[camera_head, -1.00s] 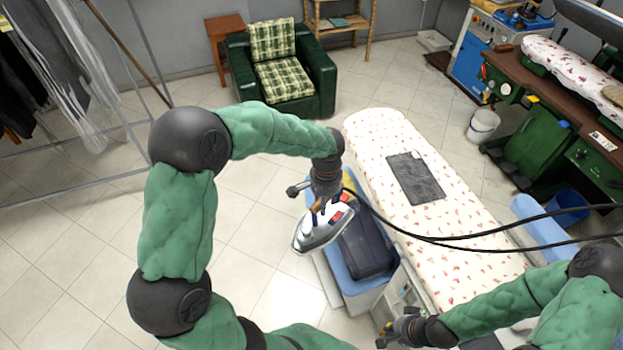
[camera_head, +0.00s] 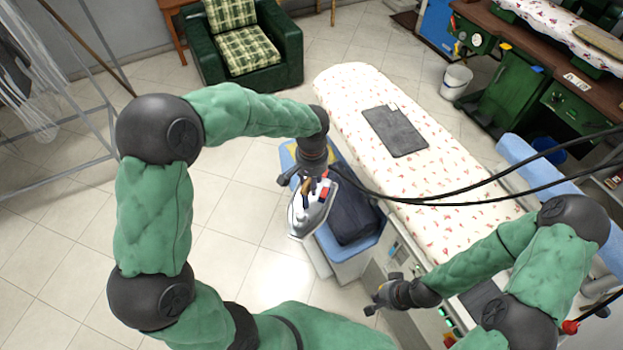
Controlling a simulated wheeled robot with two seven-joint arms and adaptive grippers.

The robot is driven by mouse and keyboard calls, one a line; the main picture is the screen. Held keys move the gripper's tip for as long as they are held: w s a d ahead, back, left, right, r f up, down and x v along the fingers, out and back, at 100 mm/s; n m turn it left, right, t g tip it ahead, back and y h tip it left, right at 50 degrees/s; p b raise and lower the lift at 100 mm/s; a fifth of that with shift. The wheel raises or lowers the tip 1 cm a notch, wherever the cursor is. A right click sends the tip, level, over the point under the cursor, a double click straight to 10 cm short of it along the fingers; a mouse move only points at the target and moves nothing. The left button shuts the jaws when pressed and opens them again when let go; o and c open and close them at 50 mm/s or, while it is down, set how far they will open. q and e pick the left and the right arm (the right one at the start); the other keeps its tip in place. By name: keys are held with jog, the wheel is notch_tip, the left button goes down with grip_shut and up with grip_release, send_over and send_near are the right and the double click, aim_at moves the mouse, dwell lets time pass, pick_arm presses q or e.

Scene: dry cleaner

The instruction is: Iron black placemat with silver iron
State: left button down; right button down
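The black placemat (camera_head: 395,131) lies flat on the far half of the floral-covered ironing board (camera_head: 345,88), with a small pale tag at its far edge. The silver iron (camera_head: 312,214) hangs tilted in my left gripper (camera_head: 306,186), which is shut on its handle. The iron is in the air, left of the board and in front of the placemat, over the edge of a blue-topped stand. My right gripper (camera_head: 380,296) is low beside the board's near left side, with its fingers spread apart and nothing between them.
The blue-topped stand (camera_head: 372,248) holds a folded navy cloth (camera_head: 347,208). Black cables (camera_head: 450,199) cross above the board. A green armchair (camera_head: 290,50) stands at the back, a white bucket (camera_head: 456,82) right of the board. Tiled floor is free on the left.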

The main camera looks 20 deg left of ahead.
aim_at(311, 197)
pick_arm(q)
notch_tip(311, 197, down, 12)
jog(key=b, duration=1.1)
jog(key=shift+w, duration=0.15)
jog(key=shift+b, duration=0.3)
jog(key=shift+a, duration=0.15)
